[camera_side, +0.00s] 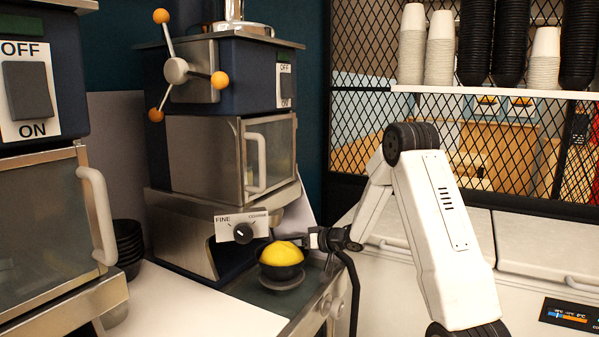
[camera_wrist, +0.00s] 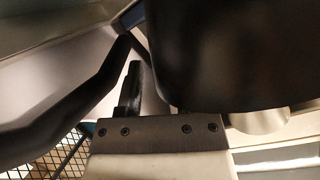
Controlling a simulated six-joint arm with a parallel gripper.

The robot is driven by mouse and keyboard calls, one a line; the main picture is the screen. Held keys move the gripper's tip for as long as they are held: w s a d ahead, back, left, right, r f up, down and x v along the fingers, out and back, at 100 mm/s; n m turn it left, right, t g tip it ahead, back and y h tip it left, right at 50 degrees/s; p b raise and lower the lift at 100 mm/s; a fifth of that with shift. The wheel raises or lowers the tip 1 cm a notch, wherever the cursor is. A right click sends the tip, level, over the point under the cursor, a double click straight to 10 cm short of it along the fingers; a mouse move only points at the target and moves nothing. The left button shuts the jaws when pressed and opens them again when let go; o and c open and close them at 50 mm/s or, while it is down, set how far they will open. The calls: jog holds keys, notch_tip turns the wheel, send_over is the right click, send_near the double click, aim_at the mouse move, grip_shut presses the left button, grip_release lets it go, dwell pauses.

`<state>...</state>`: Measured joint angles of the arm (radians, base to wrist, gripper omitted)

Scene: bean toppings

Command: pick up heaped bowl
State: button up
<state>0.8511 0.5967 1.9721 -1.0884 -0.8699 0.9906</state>
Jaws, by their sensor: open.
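The heaped bowl (camera_side: 281,271) is small and dark, with a yellow mound rising above its rim. It stands upright on a round dark plate at the foot of the grinder machine. My gripper (camera_side: 311,240) is open, at the bowl's right side near rim height. I cannot tell whether it touches the bowl. In the wrist view the bowl (camera_wrist: 220,50) fills the upper right as a dark curved wall. One finger (camera_wrist: 132,90) shows left of it; the bowl seems to hide the other finger.
The grinder machine (camera_side: 222,150), with its FINE/COARSE dial (camera_side: 243,232), rises close behind the bowl. A second machine (camera_side: 45,190) stands at the left, near stacked dark bowls (camera_side: 129,240). A shelf with cups (camera_side: 490,89) is at upper right. The white counter (camera_side: 190,310) is clear in front.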

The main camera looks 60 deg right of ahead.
grip_shut()
dwell(1.4)
